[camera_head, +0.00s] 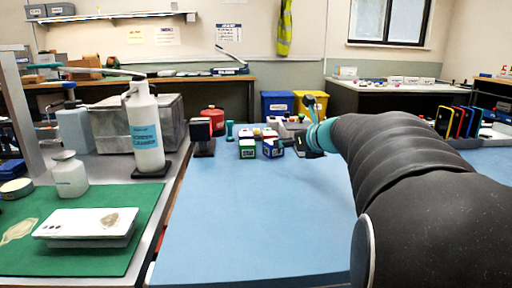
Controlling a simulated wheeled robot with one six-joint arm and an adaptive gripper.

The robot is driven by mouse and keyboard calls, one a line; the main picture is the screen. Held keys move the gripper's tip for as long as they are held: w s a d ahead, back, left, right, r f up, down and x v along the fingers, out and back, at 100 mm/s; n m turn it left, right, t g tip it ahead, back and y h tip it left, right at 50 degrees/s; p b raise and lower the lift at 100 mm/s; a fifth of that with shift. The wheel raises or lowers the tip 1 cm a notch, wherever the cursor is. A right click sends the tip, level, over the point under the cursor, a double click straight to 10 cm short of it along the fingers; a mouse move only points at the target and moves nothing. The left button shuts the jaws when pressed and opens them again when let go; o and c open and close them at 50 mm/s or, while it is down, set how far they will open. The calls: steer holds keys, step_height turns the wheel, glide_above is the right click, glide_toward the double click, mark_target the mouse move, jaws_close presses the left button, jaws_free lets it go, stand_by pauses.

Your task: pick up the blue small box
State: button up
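The small blue box (273,149), with a white patch, stands on the blue mat (255,215) near its far edge, just right of a small green box (248,150). My dark arm reaches in from the right, and its teal-banded wrist ends to the right of the blue box. My gripper (312,125) is small and partly hidden by the wrist. It appears apart from the blue box, and I cannot tell whether its fingers are open or shut.
More small boxes and parts stand behind the blue box. A black stand (203,137) and a red container (214,119) are to the left. A white bottle (145,130) stands on the left bench. The near part of the blue mat is clear.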

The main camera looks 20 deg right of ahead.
mark_target(271, 143)
steer(key=x, duration=1.1)
steer(key=shift+d, duration=0.1)
steer(key=c, duration=0.8)
steer(key=shift+c, duration=0.2)
